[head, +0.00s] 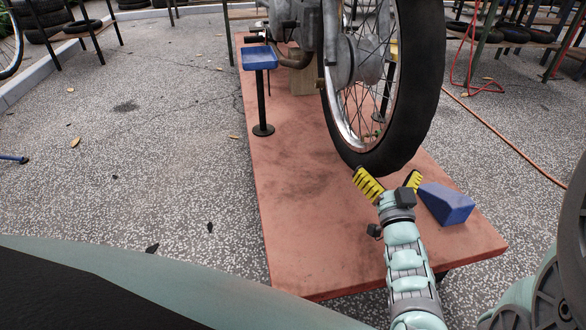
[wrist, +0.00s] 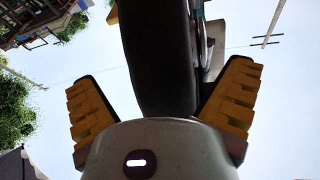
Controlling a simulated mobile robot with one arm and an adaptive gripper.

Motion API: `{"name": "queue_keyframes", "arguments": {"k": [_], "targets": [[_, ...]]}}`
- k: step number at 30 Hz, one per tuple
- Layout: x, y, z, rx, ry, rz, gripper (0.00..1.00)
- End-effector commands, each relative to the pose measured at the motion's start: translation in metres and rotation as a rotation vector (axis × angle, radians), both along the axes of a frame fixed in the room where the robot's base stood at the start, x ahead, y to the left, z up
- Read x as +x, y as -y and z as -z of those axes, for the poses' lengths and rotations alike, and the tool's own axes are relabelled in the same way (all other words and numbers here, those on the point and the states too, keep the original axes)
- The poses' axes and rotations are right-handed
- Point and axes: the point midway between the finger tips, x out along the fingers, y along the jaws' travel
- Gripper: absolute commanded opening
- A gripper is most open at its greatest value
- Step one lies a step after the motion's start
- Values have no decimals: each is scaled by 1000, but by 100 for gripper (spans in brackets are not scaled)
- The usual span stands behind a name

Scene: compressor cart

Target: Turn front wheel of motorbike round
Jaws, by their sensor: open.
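The motorbike's front wheel (head: 412,95) stands upright over a reddish platform, with a black tyre, silver rim and thin spokes. My gripper (head: 390,181) is at the lower part of the tyre, with its yellow padded fingers spread. In the wrist view the tyre (wrist: 155,60) runs between the two open fingers of my gripper (wrist: 163,100). A gap shows between the tyre and the left finger; the right finger is closer to it. I cannot tell whether either finger touches the tyre. The top of the wheel is out of the head view.
The platform (head: 300,225) lies under the bike. A blue wedge (head: 446,204) sits on it just right of my gripper. A blue tray on a black stand (head: 260,58) is at the left. An orange hose (head: 510,145) crosses the ground at right. Open pavement lies left.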

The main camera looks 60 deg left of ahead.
Motion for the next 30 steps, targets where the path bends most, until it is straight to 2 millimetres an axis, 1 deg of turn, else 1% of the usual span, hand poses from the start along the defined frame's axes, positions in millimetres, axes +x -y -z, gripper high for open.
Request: {"name": "queue_keyframes", "arguments": {"k": [1, 3, 6, 9, 25, 28, 29, 30], "targets": [[-6, 6, 4, -3, -3, -4, 100], [-12, 14, 7, -3, -4, -4, 100], [-19, 26, 11, -4, -4, -2, 100], [-22, 32, 11, -3, -1, -1, 100], [-22, 33, 11, 0, -1, 0, 100], [-21, 35, 0, 6, 6, 4, 100], [-21, 36, -6, 10, 10, 7, 100], [-19, 38, -17, 19, 19, 14, 100]]}}
